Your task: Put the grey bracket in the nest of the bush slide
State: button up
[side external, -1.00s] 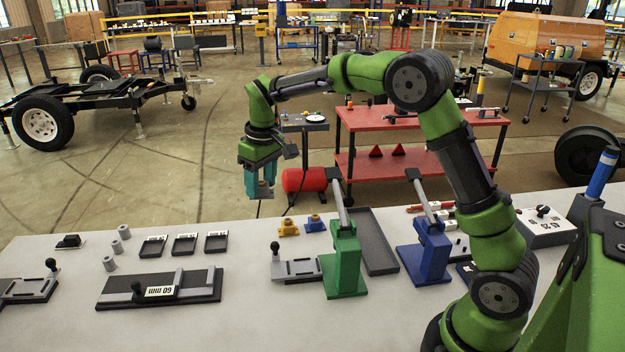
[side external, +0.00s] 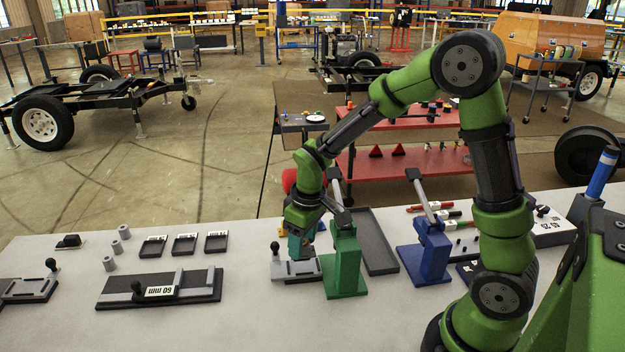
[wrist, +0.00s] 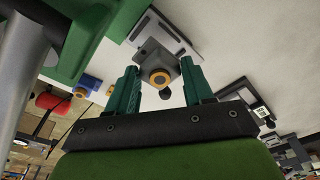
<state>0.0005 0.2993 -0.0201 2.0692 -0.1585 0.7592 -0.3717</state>
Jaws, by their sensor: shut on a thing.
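My gripper (side external: 300,256) is low over the bush slide (side external: 281,273), just left of the green press. In the wrist view its two teal fingers are shut on the grey bracket (wrist: 150,54), which has an orange ring facing the camera. The slide is a light grey plate with slots and a black knob; the plate also shows behind the bracket in the wrist view (wrist: 179,33). In the side view the fingers hide the bracket and part of the slide. I cannot tell whether the bracket touches the nest.
The green press (side external: 344,265) stands close on the right, with a dark tray (side external: 378,250) and a blue press (side external: 426,255) beyond. Yellow (wrist: 110,90) and blue (wrist: 90,82) brackets lie behind the slide. A 60 mm fixture (side external: 112,290) sits left; the bench between is clear.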

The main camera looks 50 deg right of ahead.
aim_at(303, 253)
jog(key=shift+f, duration=2.05)
jog(key=o, duration=1.3)
jog(key=shift+o, duration=0.2)
jog(key=r, duration=0.4)
jog(key=s+r, duration=0.1)
jog(key=r, duration=0.7)
jog(key=shift+s+d, duration=0.1)
jog(key=shift+s, duration=0.05)
jog(key=s+a+r+m+t+y, duration=0.1)
jog(key=s+a+r+m+t, duration=0.1)
jog(key=s, duration=0.4)
jog(key=s+a+r+m+t, duration=0.1)
jog(key=s+r+m+t, duration=0.2)
jog(key=s+r, duration=0.4)
jog(key=shift+a+t+y, duration=0.4)
